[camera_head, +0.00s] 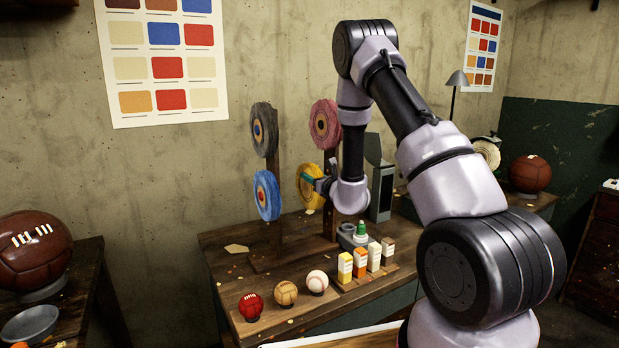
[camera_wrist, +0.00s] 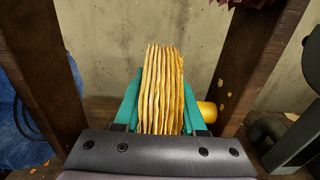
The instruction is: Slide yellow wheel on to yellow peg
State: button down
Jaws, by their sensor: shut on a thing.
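The yellow wheel (camera_head: 309,187) is upright beside the right wooden post (camera_head: 330,222) in the head view. My gripper (camera_head: 321,185) is shut on its edge. In the wrist view the wheel (camera_wrist: 163,90) shows edge-on as layered yellow sheets between the teal fingers of my gripper (camera_wrist: 160,105). The yellow peg (camera_wrist: 207,111) juts left from the right post, just right of the right finger. A gap shows between wheel and post. The wheel's hole and the peg's tip are hidden, so I cannot tell whether the peg is in the hole.
A pink wheel (camera_head: 325,124) hangs higher on the right post. A grey wheel (camera_head: 264,129) and a blue wheel (camera_head: 267,195) hang on the left post. Small balls, bottles (camera_head: 360,263) and a grey cup (camera_head: 346,236) stand at the bench front.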

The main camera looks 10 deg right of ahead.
aim_at(328, 171)
jog(key=shift+w+d, duration=0.25)
jog(key=shift+d, duration=0.5)
jog(key=shift+w+d, duration=0.25)
jog(key=shift+d, duration=0.45)
jog(key=shift+w+d, duration=0.25)
jog(key=shift+d, duration=0.5)
dwell(1.4)
jog(key=shift+d+r, duration=0.1)
jog(key=shift+d, duration=0.25)
jog(key=shift+w+d+r, duration=0.15)
jog(key=shift+w+d, duration=0.05)
jog(key=shift+d, duration=0.45)
jog(key=shift+c, duration=2)
grip_release()
jog(key=shift+d, duration=0.1)
jog(key=a+v, duration=0.1)
jog(key=v, duration=0.9)
jog(key=shift+s+a+f, duration=0.2)
jog(key=shift+s+a, duration=0.1)
jog(key=shift+s, duration=0.3)
